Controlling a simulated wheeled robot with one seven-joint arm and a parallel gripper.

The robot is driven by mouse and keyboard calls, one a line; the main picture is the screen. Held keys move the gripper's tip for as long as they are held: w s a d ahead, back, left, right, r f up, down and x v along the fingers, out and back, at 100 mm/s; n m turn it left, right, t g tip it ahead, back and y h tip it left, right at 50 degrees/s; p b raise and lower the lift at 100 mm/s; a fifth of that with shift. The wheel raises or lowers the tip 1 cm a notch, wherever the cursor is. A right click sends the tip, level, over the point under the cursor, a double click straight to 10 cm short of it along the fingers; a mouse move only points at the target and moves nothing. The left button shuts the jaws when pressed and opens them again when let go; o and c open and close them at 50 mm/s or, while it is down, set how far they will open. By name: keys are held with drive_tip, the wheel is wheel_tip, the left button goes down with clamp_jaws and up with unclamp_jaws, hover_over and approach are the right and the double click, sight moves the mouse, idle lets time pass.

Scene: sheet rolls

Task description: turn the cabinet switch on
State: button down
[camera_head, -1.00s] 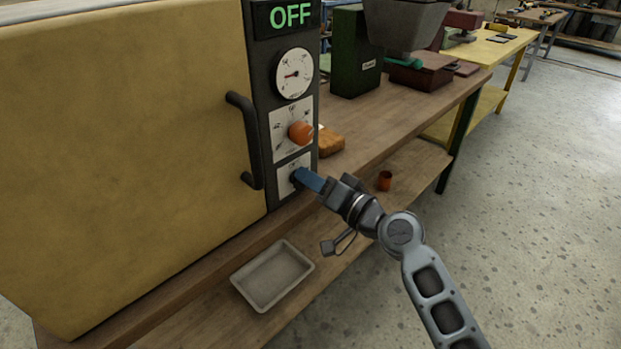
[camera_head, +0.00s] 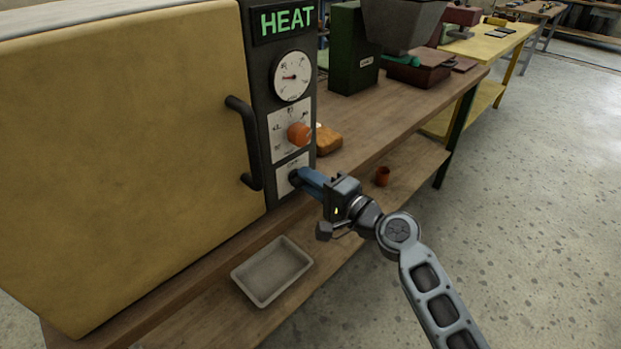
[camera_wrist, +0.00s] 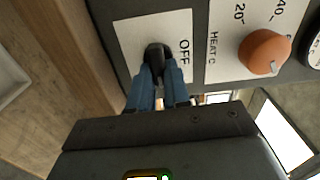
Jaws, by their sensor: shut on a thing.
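The yellow cabinet (camera_head: 130,150) stands on the wooden bench with a dark control panel on its right side. The display (camera_head: 287,20) at the top of the panel reads HEAT in green. The black switch (camera_wrist: 156,62) sits on the lowest white plate, beside the word OFF in the wrist view. My gripper (camera_head: 299,177) is at that plate, its blue fingers shut on the switch. In the wrist view the two blue fingers (camera_wrist: 158,80) sit on either side of the switch. In the head view the fingers mostly hide the switch.
An orange knob (camera_head: 299,134) is just above the switch plate, with a round gauge (camera_head: 292,76) above it. A black handle (camera_head: 243,142) is on the cabinet door. A grey tray (camera_head: 272,290) and an orange cup (camera_head: 382,176) are on the lower shelf. Open floor lies to the right.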

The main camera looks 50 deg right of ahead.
drive_tip(key=shift+f, duration=0.1)
idle(0.4)
drive_tip(key=c, duration=1.1)
unclamp_jaws()
drive_tip(key=shift+s, duration=0.1)
drive_tip(key=s+b, duration=0.1)
drive_tip(key=s, duration=0.6)
drive_tip(key=shift+s+b, duration=0.3)
drive_tip(key=shift+s, duration=0.05)
